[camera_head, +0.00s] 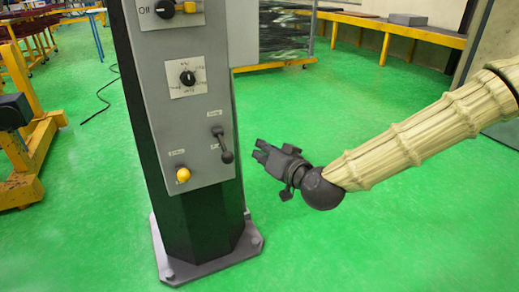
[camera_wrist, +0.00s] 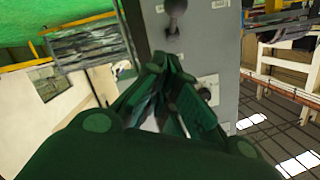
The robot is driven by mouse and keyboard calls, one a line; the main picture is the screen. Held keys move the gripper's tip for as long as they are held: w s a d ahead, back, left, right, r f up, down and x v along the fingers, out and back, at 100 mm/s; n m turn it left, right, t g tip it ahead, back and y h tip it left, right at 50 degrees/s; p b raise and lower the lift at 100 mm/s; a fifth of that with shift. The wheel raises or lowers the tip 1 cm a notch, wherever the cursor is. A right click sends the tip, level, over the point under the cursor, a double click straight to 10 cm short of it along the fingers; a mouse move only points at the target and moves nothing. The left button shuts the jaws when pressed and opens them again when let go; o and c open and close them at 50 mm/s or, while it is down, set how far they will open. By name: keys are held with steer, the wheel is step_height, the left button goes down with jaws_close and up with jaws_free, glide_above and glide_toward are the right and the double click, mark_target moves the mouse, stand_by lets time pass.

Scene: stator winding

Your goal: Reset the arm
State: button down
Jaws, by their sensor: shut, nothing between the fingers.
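My gripper (camera_head: 262,151) is shut and empty in the head view, at the end of my arm in its beige sleeve, just right of the control column. A grey control panel (camera_head: 205,120) stands on the dark column. The panel carries a black lever (camera_head: 224,146), a yellow knob (camera_head: 183,174) and a rotary switch (camera_head: 187,78). The gripper tips are near the lever, and I cannot tell the exact gap. In the wrist view my gripper (camera_wrist: 167,62) points at the panel (camera_wrist: 215,45), with the lever (camera_wrist: 175,10) beyond the fingertips.
The column's bolted base plate (camera_head: 208,256) stands on the green floor (camera_head: 330,245). A yellow bench (camera_head: 390,28) with a grey box (camera_head: 408,19) runs along the back. A yellow frame (camera_head: 25,140) stands at left and a black cable (camera_head: 103,100) lies on the floor.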

steer(key=s+d+f+g+h, duration=0.1)
steer(key=s+f+g, duration=0.15)
steer(key=f, duration=0.55)
steer(key=s+d+f+g+h, duration=0.1)
steer(key=s+f, duration=0.2)
steer(key=f, duration=0.6)
steer(key=s+d+f+g+h, duration=0.1)
steer(key=s+d+f+g, duration=0.15)
steer(key=f, duration=0.55)
steer(key=s+d+f+g+h, duration=0.15)
steer(key=s+d+f, duration=0.25)
steer(key=s+f, duration=0.45)
steer(key=s+d+f+g+h, duration=0.1)
steer(key=s+d+f+g, duration=0.15)
steer(key=s+f, duration=0.55)
steer(key=s+d+f+m+g+h, duration=0.1)
steer(key=s+d+f+g, duration=0.1)
steer(key=s+d+f, duration=0.4)
steer(key=s+d+f+g+h, duration=0.1)
steer(key=s+d+f+h, duration=0.1)
steer(key=s+d, duration=0.35)
step_height(320, 180, up, 19)
steer(key=s+p, duration=0.2)
steer(key=p, duration=1.7)
steer(key=shift+s+a+f+g, duration=0.15)
steer(key=shift+a+g, duration=0.15)
steer(key=shift+a, duration=0.05)
